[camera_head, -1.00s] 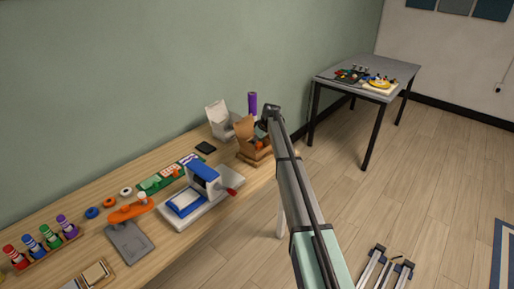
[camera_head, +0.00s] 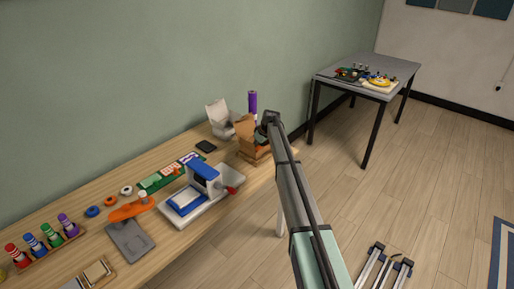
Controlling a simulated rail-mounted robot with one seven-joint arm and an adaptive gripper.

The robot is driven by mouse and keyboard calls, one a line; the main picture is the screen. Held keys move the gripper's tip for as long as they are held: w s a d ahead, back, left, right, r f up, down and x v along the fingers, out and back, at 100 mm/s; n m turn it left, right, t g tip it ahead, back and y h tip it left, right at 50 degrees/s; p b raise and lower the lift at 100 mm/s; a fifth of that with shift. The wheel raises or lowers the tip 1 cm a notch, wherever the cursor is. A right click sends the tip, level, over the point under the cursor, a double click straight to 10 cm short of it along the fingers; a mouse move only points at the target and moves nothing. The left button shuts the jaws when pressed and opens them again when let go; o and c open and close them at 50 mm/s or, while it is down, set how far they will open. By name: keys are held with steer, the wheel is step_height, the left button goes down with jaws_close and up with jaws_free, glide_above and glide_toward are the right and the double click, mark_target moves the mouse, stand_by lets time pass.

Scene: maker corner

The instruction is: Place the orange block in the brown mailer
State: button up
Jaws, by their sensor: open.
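The brown mailer (camera_head: 245,128) is an open cardboard box with its lid raised, at the far right end of the wooden bench. My gripper (camera_head: 260,142) is at the mailer's opening, dark and small in this view. It is open, though its fingertips are largely hidden by the box and my arm. The orange block cannot be clearly seen now; an orange patch showed inside the mailer's opening a second ago, where my gripper now covers the view.
A white open box (camera_head: 217,114) and a purple cylinder (camera_head: 252,103) stand behind the mailer. A blue-and-white machine (camera_head: 201,178) stands in front of it to the left. A black square (camera_head: 206,147) lies nearby.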

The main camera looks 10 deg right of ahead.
steer(key=shift+r, duration=0.25)
steer(key=b+v, duration=0.2)
steer(key=v, duration=1)
steer(key=shift+b, duration=0.3)
steer(key=shift+f, duration=0.1)
